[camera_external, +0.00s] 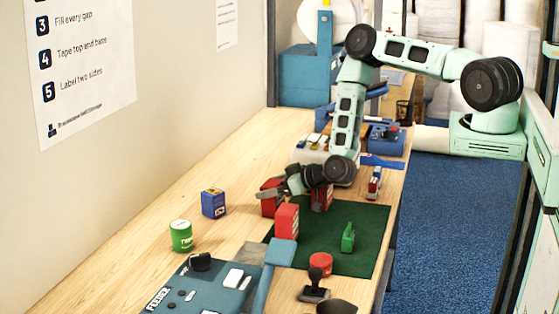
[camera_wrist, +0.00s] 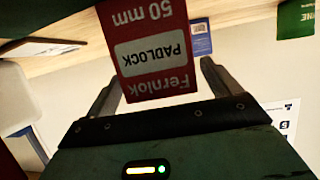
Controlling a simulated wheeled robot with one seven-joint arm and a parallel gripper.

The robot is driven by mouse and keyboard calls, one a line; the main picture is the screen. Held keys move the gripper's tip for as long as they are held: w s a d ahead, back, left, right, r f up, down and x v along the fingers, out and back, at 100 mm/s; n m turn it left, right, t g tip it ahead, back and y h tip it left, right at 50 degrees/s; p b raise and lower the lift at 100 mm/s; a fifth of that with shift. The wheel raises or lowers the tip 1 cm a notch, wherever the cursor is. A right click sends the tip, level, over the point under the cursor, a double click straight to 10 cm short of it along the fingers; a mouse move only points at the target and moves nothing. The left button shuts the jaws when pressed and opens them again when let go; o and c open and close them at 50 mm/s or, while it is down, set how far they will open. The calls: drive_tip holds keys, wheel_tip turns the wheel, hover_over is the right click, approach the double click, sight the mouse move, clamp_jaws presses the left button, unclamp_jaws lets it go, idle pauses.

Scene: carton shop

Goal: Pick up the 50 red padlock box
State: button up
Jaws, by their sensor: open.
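A red box marked "Fernlok PADLOCK 50 mm" (camera_wrist: 155,50) shows upside down in the wrist view, in the space between my fingers. My gripper (camera_wrist: 162,72) is open, with a finger on each side of the box; I cannot tell whether either finger touches it. In the external view my gripper (camera_external: 268,190) reaches left over the bench among several red boxes. One red box (camera_external: 269,204) is at my fingertips, another (camera_external: 287,222) stands in front on the green mat, and a third (camera_external: 323,200) is partly hidden behind my wrist. Their lettering is unreadable there.
A blue box (camera_external: 213,203) and a green can (camera_external: 181,236) stand to the left. A blue feeder (camera_external: 200,288) is in front. Bare bench lies behind the blue box.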

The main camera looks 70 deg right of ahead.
drive_tip(key=c, duration=1.2)
